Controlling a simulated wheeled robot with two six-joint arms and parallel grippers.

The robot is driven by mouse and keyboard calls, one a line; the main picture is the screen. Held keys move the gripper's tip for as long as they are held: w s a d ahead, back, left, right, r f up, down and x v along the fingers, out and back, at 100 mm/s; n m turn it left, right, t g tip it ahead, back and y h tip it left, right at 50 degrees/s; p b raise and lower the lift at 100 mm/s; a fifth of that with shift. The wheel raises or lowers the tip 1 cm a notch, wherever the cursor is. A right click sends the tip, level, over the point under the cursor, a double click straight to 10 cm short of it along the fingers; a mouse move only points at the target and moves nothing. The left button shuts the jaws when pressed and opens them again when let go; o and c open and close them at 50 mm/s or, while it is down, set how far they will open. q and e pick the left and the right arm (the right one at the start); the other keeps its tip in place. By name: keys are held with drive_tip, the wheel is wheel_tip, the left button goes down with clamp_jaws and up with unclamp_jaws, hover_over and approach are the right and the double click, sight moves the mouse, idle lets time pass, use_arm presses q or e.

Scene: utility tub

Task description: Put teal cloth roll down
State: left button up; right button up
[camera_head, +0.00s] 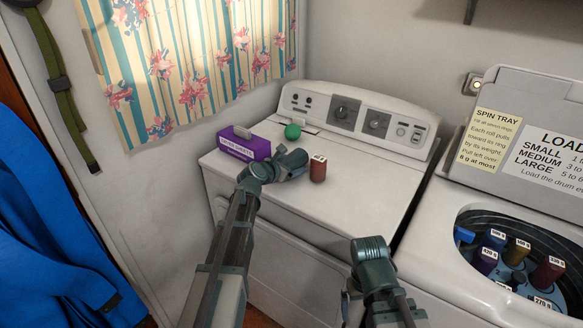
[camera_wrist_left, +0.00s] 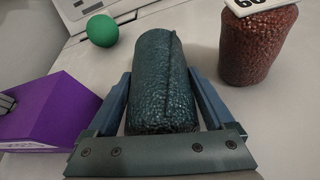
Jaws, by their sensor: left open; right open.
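My left gripper (camera_wrist_left: 162,90) is open, with one finger on each side of the roll. I cannot tell whether either finger touches it. In the head view my left gripper (camera_head: 285,162) is low over the dryer top and the roll is hidden or blends in with it. My right gripper (camera_head: 370,255) is open in front of the machines, with nothing seen in it.
A purple box (camera_head: 243,145) and a green ball (camera_head: 292,131) are behind and left of the left gripper. A red-brown roll (camera_head: 318,168) stands just right of it. The dryer top (camera_head: 365,180) is clear farther right. An open drum (camera_head: 520,250) holds several labelled rolls.

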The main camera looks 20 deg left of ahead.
sight(291, 156)
use_arm(q)
clamp_jaws()
idle(0.4)
drive_tip(key=shift+r, duration=0.25)
wheel_tip(291, 156, up, 3)
drive_tip(key=p, duration=0.3)
drive_tip(key=shift+f, duration=0.1)
drive_tip(key=shift+r+p, duration=0.5)
drive_tip(key=shift+p, duration=0.15)
drive_tip(key=s+p, duration=0.1)
drive_tip(key=s, duration=1.5)
drive_tip(key=shift+r, duration=0.45)
